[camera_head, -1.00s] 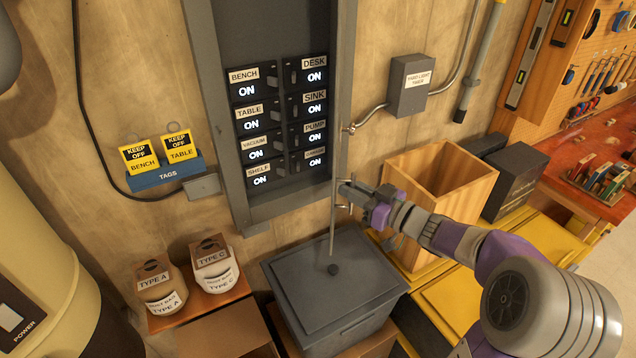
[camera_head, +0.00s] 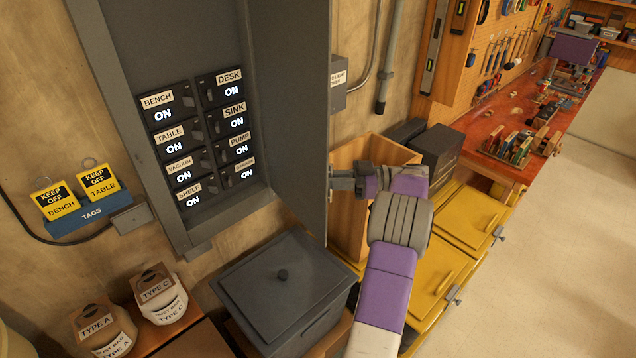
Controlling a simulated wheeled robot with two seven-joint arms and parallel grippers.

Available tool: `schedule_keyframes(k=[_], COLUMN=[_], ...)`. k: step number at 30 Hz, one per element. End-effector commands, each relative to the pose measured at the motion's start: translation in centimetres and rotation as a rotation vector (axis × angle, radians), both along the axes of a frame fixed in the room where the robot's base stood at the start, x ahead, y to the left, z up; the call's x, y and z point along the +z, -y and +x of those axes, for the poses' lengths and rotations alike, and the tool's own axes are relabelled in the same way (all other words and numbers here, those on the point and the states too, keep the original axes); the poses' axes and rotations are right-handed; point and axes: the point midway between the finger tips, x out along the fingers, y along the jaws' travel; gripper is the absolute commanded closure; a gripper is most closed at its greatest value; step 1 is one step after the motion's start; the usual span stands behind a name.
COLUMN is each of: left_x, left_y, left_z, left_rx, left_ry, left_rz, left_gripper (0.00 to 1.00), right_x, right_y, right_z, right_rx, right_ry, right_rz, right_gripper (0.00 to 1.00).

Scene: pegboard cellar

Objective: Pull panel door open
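The grey electrical panel (camera_head: 165,60) is on the wall at the left, with several labelled switches inside, their displays lit ON. Its door (camera_head: 290,110) is hinged on the right and stands well open, its inner face showing. My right gripper (camera_head: 338,180) is at the door's free edge, on the outer side, low down. Its fingertips meet or overlap that edge, where a small part of the handle seems to show. The door edge hides the tips, so I cannot tell whether they are closed on the handle. My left gripper is not in view.
A grey lidded bin (camera_head: 282,285) stands below the door. A wooden box (camera_head: 375,150) and yellow cabinets (camera_head: 465,215) are beside and behind my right arm. A grey switch box (camera_head: 338,88) is on the wall behind the door. Open floor (camera_head: 560,220) lies at the right.

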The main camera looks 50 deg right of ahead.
Motion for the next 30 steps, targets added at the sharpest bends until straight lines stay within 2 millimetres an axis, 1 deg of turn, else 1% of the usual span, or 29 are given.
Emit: schedule_keyframes(k=[3,9,22,23,25,26,30], left_x=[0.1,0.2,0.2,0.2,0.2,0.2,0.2], left_y=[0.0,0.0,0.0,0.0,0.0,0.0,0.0], left_z=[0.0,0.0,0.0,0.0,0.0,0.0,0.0], left_rx=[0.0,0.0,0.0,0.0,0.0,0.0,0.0], left_ry=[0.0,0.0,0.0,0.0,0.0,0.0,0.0], left_rz=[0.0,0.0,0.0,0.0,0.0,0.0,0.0], left_gripper=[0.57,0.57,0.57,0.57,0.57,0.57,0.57], right_x=[0.2,0.2,0.3,0.3,0.3,0.3,0.2], right_y=[0.8,1.3,1.4,1.4,1.4,1.4,1.5], right_z=[-0.2,-0.5,-0.5,-0.5,-0.5,-0.6,-0.6], right_rx=[0.016,0.031,0.033,0.034,0.034,0.033,0.033], right_ry=[0.008,0.01,0.013,0.012,0.01,0.01,0.007], right_rz=[-0.001,-0.001,-0.002,-0.002,-0.002,-0.002,-0.001], right_gripper=[1.0,1.0,1.0,0.79,0.68,0.66,0.66])
